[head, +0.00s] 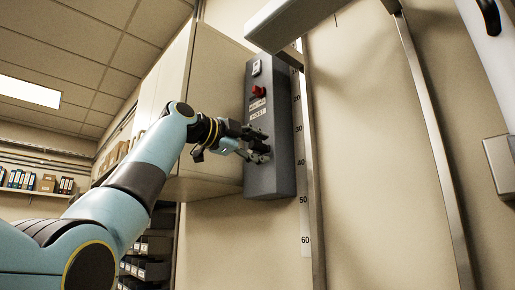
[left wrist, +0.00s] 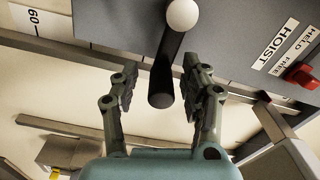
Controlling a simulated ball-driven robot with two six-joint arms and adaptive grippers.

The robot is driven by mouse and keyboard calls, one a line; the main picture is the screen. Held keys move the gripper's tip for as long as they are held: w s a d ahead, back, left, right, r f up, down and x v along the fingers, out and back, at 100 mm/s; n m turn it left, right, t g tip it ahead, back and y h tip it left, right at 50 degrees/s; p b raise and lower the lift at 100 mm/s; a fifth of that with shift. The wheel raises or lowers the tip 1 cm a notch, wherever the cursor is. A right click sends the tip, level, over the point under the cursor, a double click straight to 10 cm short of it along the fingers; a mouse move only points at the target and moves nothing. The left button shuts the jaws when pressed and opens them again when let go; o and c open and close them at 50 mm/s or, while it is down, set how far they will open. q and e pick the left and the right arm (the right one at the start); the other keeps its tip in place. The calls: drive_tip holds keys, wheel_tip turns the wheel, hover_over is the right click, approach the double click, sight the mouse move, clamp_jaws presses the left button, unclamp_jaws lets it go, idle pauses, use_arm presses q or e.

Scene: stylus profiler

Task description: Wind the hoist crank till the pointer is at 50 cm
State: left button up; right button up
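The grey hoist box (head: 282,175) is on the wall, with a HOIST label. The crank shows in the left wrist view as a black bar-like handle (left wrist: 166,75) with a pale ball (left wrist: 182,14) at its far end. My left gripper (head: 254,148) is at the lower part of the box. In the left wrist view its fingers (left wrist: 160,78) are spread on either side of the black handle, with gaps visible. A scale strip (head: 306,215) with marks from 20 to 60 runs beside the box. I cannot make out the pointer. My right gripper is out of view.
A red knob (head: 258,91) is on the box above the crank, by the HELD and FREE labels. A grey beam (head: 290,22) juts out overhead. Metal rails (head: 432,130) run down the wall. A pale cabinet (head: 212,80) stands left of the box.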

use_arm(q)
drive_tip(key=v, duration=1.2)
